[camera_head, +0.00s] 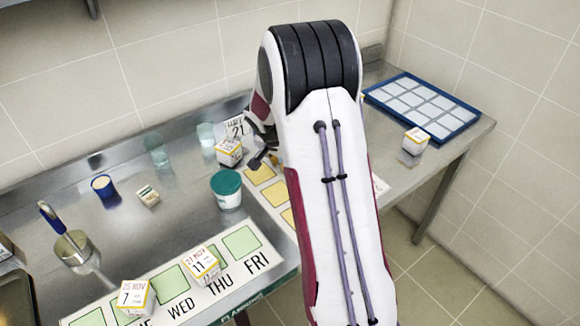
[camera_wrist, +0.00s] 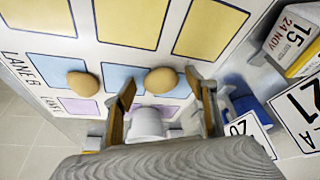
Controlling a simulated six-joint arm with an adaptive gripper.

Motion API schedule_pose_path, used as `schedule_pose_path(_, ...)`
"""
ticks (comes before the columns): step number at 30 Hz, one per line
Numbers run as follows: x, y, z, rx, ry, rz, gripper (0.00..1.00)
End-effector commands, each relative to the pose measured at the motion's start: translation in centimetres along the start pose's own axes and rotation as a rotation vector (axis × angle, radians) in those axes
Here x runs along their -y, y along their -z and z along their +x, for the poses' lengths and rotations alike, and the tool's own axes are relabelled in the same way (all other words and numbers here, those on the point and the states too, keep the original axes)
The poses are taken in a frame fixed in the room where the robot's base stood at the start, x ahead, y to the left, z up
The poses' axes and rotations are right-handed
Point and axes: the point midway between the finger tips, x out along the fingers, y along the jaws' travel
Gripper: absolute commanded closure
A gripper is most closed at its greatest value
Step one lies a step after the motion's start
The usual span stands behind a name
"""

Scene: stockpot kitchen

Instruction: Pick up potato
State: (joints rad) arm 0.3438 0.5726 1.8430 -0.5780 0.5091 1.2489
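Two brown potatoes show in the wrist view. One potato (camera_wrist: 160,80) appears between the tips of my gripper (camera_wrist: 161,84), on a blue square of the printed mat (camera_wrist: 84,14). The other potato (camera_wrist: 83,84) lies to its left on another blue square. My gripper is open, with a finger on each side of the nearer potato; I cannot tell whether either touches it or how high they are. In the head view my arm hides both potatoes, and only part of my gripper (camera_head: 262,158) shows beside it.
A white rounded object (camera_wrist: 148,122) shows between the fingers. A date block (camera_wrist: 292,38) and number cards (camera_wrist: 250,130) are at the right. In the head view, a green-lidded tub (camera_head: 226,190), a blue cup (camera_head: 103,186) and a blue tray (camera_head: 424,105) stand on the metal table.

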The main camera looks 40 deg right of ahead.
Motion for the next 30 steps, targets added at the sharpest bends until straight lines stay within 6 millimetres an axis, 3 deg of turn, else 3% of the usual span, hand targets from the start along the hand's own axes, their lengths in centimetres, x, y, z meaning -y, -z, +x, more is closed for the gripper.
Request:
schedule_pose_path(1, 0.0, 0.0, 0.0, 0.000, 0.000, 0.000, 0.54)
schedule_pose_path(5, 0.0, 0.0, 0.0, 0.000, 0.000, 0.000, 0.85)
schedule_pose_path(20, 0.0, 0.3, -0.6, -0.002, 0.001, 0.001, 0.85)
schedule_pose_path(30, 0.1, 1.9, -4.4, -0.003, 0.003, 0.001, 0.85)
